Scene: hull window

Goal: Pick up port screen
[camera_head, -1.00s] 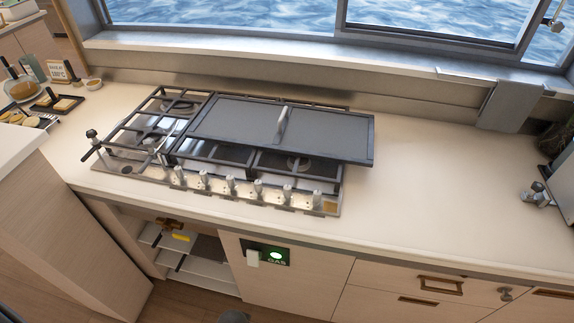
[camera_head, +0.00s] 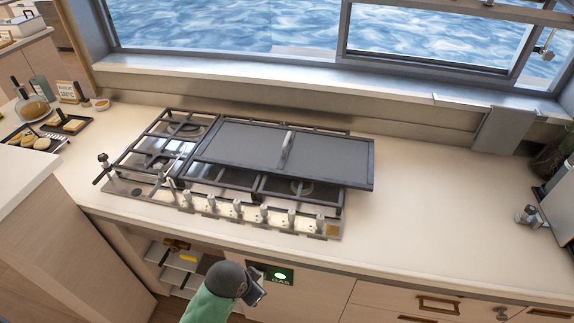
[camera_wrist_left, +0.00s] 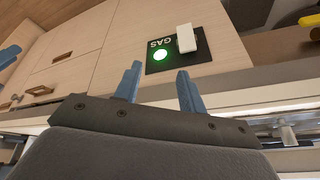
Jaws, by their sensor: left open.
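The port screen (camera_head: 335,160), a dark framed rectangular panel with a pale upright handle (camera_head: 287,150), lies flat across the right part of the gas hob (camera_head: 150,190). My left gripper (camera_head: 260,286) is in front of the lower cabinets, below the counter edge and well short of the screen. In the left wrist view its two blue fingers (camera_wrist_left: 157,84) stand apart with nothing between them. The screen is not in the wrist view. My right gripper is not in view.
A black GAS panel (camera_head: 280,276) with a lit green lamp is on the cabinet front beside my left gripper; its white switch (camera_wrist_left: 186,38) shows in the wrist view. The window (camera_head: 260,30) is behind the hob. The counter (camera_head: 430,200) right of the hob is clear.

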